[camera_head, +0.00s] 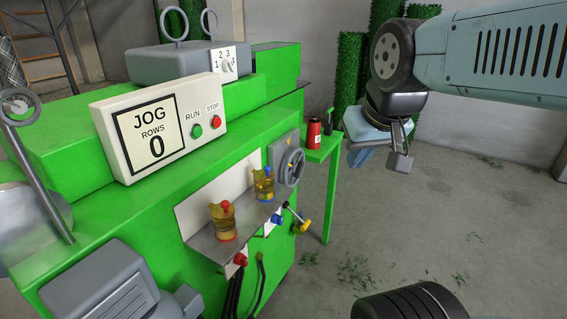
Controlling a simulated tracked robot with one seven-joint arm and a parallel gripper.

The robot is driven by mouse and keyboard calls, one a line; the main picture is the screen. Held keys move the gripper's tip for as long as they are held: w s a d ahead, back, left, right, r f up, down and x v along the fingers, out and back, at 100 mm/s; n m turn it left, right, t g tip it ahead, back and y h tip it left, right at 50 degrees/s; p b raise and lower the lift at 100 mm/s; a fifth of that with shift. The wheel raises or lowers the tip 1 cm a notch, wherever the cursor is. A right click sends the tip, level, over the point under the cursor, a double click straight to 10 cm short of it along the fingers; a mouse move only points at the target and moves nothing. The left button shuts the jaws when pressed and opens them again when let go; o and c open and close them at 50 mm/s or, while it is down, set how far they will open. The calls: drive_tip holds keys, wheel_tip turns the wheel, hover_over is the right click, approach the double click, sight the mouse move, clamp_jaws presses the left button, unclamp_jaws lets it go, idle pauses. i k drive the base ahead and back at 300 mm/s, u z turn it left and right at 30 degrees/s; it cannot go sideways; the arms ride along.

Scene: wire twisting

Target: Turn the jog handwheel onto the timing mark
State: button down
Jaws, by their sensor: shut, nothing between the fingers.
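The jog handwheel (292,166) is a dark grey wheel on a grey square plate, on the right end of the green machine's front. It is small and seen at a slant; I cannot make out the timing mark on it. My gripper (400,161) hangs from my arm at the upper right. Its fingers are shut and empty, well to the right of the handwheel and apart from it. The control box (158,127) on the machine reads "JOG ROWS 0", with a green RUN button and a red STOP button.
The green machine (110,225) fills the left. A small green side table (322,150) with a red can (314,133) stands between handwheel and gripper. Two amber bottles (222,222) (263,184) sit on a shelf left of the wheel. Colored valves are below. The concrete floor at right is mostly open.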

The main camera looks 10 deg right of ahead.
sight(296, 169)
drive_tip(key=u, duration=0.15)
drive_tip(key=i, duration=0.55)
drive_tip(key=z, duration=1)
drive_tip(key=k, duration=0.6)
drive_tip(key=u, duration=0.45)
drive_tip(key=i, duration=0.5)
drive_tip(key=u, duration=0.1)
